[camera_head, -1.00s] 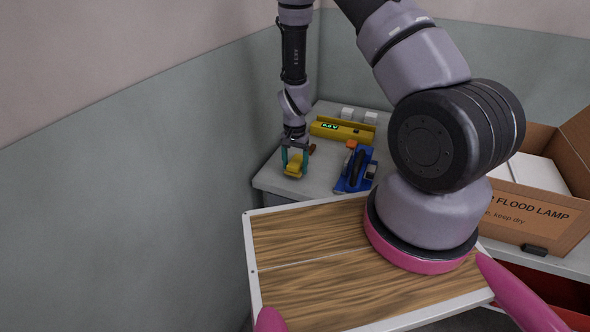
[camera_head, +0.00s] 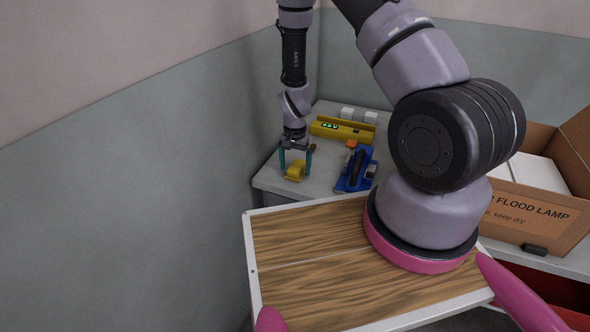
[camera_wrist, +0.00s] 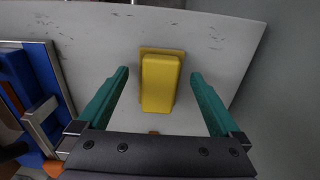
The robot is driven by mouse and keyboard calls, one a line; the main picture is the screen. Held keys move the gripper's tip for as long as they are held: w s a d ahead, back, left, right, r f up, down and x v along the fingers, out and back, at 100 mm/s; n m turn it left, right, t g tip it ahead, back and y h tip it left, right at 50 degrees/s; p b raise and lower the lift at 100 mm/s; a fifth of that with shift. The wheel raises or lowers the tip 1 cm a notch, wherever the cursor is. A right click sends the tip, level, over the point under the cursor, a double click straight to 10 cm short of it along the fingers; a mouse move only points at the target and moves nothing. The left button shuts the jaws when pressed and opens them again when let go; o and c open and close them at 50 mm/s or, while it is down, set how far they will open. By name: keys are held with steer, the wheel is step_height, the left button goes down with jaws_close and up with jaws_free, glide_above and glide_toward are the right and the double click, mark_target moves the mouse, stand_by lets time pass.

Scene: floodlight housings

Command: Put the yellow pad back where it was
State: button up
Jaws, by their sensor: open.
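The yellow pad (camera_head: 295,171) rests on the grey bench top at its left front part. In the wrist view the yellow pad (camera_wrist: 160,82) lies between the two teal fingers, with a visible gap on each side. My gripper (camera_head: 296,170) is open around the pad and points down at it. The wrist view shows the open gripper (camera_wrist: 158,95) with nothing held.
A blue fixture (camera_head: 355,168) stands right of the pad, also at the left edge in the wrist view (camera_wrist: 35,95). A yellow device with a green display (camera_head: 342,130) lies behind. White blocks are at the back; a flood lamp carton (camera_head: 535,215) stands right.

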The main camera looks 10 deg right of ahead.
step_height(320, 180, up, 11)
step_height(320, 180, up, 15)
steer(key=t+y, duration=0.1)
steer(key=t, duration=0.1)
glide_above(295, 167)
steer(key=s+d+r+n+t+y, duration=0.1)
steer(key=s+r, duration=0.1)
steer(key=r, duration=0.4)
steer(key=s+d+r, duration=0.2)
steer(key=s+r, duration=0.1)
steer(key=r, duration=0.3)
steer(key=s+d+r+n+t, duration=0.1)
steer(key=s+r+t, duration=0.1)
steer(key=s+r, duration=0.5)
steer(key=s+d+r+n+t, duration=0.1)
steer(key=s+d+r+t, duration=0.1)
steer(key=s+r, duration=0.5)
steer(key=shift+s+d, duration=0.3)
steer(key=shift+s, duration=1)
